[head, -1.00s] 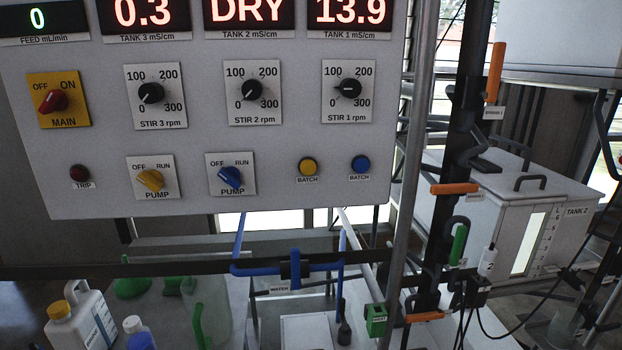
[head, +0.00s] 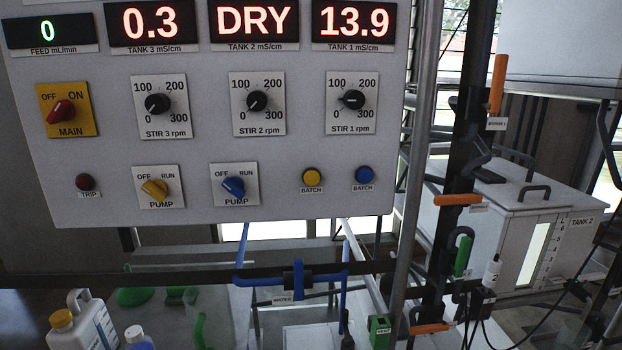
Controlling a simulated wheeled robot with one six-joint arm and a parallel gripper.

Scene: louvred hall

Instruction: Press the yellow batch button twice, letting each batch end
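The yellow batch button (head: 312,176) is a round button low on the right side of the grey control panel (head: 200,207), above a "BATCH" label. A blue batch button (head: 363,175) is just to its right. No lit lamp shows clearly on either button. The yellow pump knob (head: 154,188) and the blue pump knob (head: 233,186) are to the left on the same row. My gripper is not in view, and nothing touches the panel.
Displays read feed 0, tank 3 (head: 152,22) 0.3, tank 2 DRY and tank 1 13.9. A metal post (head: 417,150) stands right of the panel. Blue pipes (head: 290,278), a yellow-capped jug (head: 82,325) and orange-handled valves (head: 458,199) are below and right.

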